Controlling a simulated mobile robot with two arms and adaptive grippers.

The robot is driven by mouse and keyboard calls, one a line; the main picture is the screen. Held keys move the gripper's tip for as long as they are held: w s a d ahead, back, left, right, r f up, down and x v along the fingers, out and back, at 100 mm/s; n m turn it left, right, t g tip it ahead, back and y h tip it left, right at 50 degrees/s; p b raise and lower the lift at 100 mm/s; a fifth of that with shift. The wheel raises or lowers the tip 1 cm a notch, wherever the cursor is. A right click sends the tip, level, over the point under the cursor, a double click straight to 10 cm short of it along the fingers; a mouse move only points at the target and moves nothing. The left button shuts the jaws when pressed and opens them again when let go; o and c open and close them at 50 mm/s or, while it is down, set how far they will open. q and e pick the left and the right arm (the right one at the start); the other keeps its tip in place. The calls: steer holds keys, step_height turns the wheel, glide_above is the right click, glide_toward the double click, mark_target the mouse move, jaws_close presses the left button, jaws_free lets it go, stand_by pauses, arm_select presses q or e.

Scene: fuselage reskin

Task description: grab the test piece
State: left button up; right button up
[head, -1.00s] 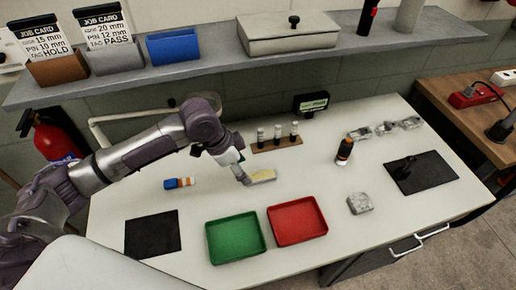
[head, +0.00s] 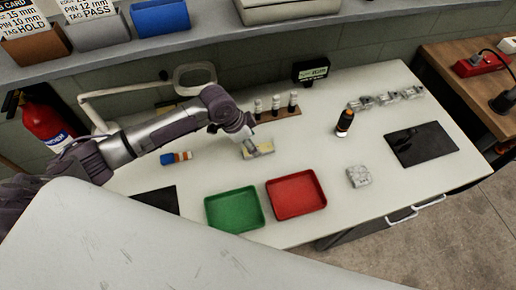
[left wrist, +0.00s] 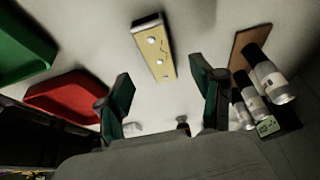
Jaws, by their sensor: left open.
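The test piece (head: 262,148) appears to be the small pale-yellow block on the white bench, behind the red and green trays. In the left wrist view the piece (left wrist: 158,52) is a yellow strip with several pale round dots and a thin dark line, lying flat. My left gripper (head: 246,143) is at the piece's left end in the head view, partly covering it. In the left wrist view the left gripper (left wrist: 160,72) is open, its green-padded fingers apart, with the piece beyond and between them. It does not grip the piece. My right gripper is not in view.
A green tray (head: 234,226) and a red tray (head: 297,211) lie in front. A rack (head: 278,114) with three vials stands behind the piece. A black-orange bottle (head: 344,121) and grey block (head: 359,176) stand right.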

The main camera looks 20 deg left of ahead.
arm_select(q)
steer(key=x, duration=0.4)
steer(key=shift+f+p, duration=0.15)
steer(key=shift+p, duration=0.2)
steer(key=c, duration=1.3)
steer(key=shift+o, duration=0.2)
steer(key=shift+a, duration=0.1)
